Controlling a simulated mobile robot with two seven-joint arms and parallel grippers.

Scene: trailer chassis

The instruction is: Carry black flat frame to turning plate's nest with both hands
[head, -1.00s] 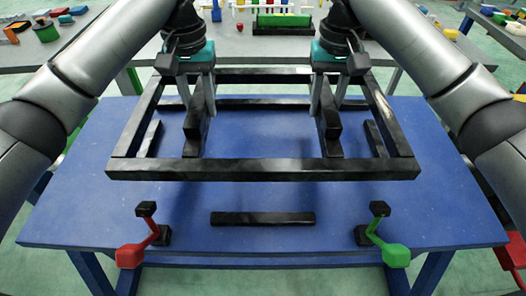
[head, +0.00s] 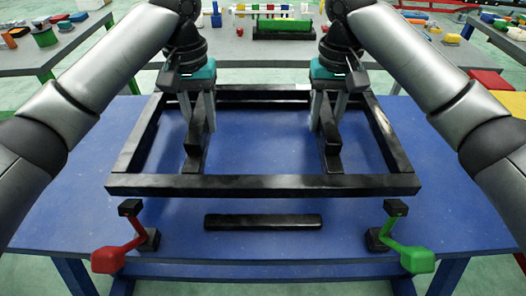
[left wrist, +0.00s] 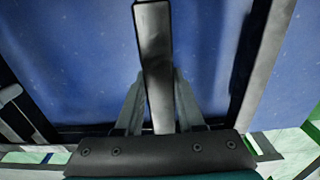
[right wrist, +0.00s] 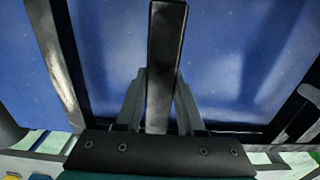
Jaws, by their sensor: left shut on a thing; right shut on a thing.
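The black flat frame (head: 262,186) is held roughly level over the blue table-like top (head: 60,215) and appears to be above it; the exact gap is hard to judge. My left gripper (head: 197,120) is shut on the frame's left inner bar, which also shows in the left wrist view (left wrist: 155,60). My right gripper (head: 328,118) is shut on the right inner bar, also in the right wrist view (right wrist: 165,55). A black bar (head: 263,221) lies on the blue top, in front of the frame's front rail. I cannot tell for sure which part is the nest.
A red-handled lever (head: 108,260) and a green-handled lever (head: 417,260) stand at the blue top's front left and front right, close to the frame's front corners. Behind, a grey table (head: 240,48) carries a green block (head: 283,20) and coloured parts.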

